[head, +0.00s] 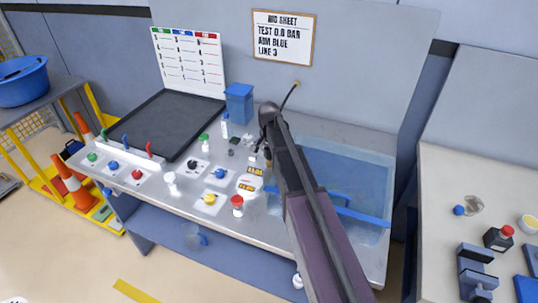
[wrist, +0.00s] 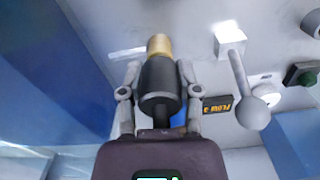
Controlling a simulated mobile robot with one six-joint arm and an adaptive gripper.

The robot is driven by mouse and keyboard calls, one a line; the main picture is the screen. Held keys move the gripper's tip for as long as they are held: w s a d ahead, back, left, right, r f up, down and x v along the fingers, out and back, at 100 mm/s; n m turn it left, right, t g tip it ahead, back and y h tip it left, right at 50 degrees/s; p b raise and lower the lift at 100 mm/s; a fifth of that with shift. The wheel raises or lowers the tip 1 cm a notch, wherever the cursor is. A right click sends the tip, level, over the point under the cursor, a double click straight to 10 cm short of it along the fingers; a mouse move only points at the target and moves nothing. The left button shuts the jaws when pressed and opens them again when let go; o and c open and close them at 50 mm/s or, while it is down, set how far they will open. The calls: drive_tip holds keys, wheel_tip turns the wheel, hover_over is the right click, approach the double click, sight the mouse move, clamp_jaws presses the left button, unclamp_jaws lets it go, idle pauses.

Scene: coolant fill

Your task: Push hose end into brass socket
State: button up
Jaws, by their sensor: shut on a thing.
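My gripper (wrist: 157,92) is shut on a black cylindrical hose end (wrist: 158,80), with one grey finger on each side of it. A brass-coloured cylinder (wrist: 159,45) is in line with the far end of the black body. I cannot tell whether it is the hose end's own tip or the brass socket. In the head view my gripper (head: 267,155) is low over the bench, left of the blue basin, and my arm hides much of that spot. No separate brass socket can be made out.
The blue basin (head: 345,170) is beside my arm. Valves, a blue box (head: 239,103) and a black tray (head: 172,122) are to the left.

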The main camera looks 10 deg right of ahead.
drive_tip(key=shift+r+p, duration=0.55)
drive_tip(key=shift+r, duration=0.15)
drive_tip(key=shift+r, duration=0.15)
drive_tip(key=shift+f+b, duration=1)
drive_tip(key=shift+f, duration=0.15)
idle(1.5)
drive_tip(key=o, duration=1)
drive_tip(key=shift+r, duration=0.1)
drive_tip(key=shift+r+p, duration=1.2)
drive_tip(key=shift+p, duration=0.1)
wheel_tip(320, 180, down, 3)
drive_tip(key=b, duration=0.3)
wheel_tip(320, 180, up, 9)
drive_tip(key=p, duration=0.9)
